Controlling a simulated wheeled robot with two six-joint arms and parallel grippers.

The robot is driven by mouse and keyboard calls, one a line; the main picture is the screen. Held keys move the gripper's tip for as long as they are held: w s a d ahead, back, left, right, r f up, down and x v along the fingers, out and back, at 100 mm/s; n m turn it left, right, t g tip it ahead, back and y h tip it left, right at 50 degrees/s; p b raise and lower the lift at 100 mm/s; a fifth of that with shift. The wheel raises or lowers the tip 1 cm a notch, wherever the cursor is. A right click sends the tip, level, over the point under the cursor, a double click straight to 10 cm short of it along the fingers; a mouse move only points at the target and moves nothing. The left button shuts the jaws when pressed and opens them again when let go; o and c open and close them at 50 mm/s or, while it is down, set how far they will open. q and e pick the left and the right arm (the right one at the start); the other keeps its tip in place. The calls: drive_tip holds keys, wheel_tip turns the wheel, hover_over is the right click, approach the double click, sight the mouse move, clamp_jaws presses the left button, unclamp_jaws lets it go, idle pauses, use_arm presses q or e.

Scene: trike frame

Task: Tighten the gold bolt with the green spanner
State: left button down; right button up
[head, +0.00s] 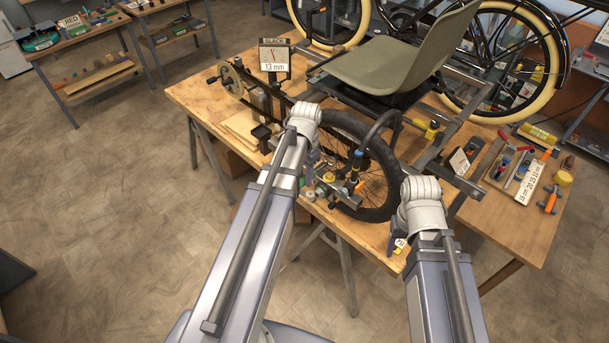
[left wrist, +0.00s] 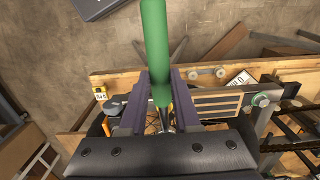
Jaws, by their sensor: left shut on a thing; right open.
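The green spanner (left wrist: 155,45) runs up the left wrist view between the two dark purple fingers of my left gripper (left wrist: 160,88), which is shut on it. Its far end is out of the picture. In the head view my left arm reaches over the bench by the wheel, and its gripper and the spanner are mostly hidden behind the wrist. My right gripper (head: 394,240) is by the bench's front edge, mostly hidden under its wrist, open. I cannot make out the gold bolt for certain in either view. A white lettered card (left wrist: 240,78) lies on the bench.
The floor at left is clear.

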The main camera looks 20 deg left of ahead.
use_arm(q)
drive_tip(key=shift+s+r, duration=0.1)
drive_tip(key=shift+s, duration=0.1)
drive_tip(key=shift+w, duration=0.2)
drive_tip(key=shift+f, duration=0.3)
drive_tip(key=shift+s+f+b, duration=0.1)
drive_tip(key=shift+f+b, duration=0.3)
drive_tip(key=shift+b, duration=0.3)
wheel_tip(320, 180, down, 4)
drive_tip(key=b, duration=0.4)
drive_tip(key=shift+f+b, duration=1)
drive_tip(key=shift+f, duration=0.05)
idle(0.6)
drive_tip(key=c, duration=1.2)
unclamp_jaws()
drive_tip(key=shift+c, duration=0.2)
clamp_jaws()
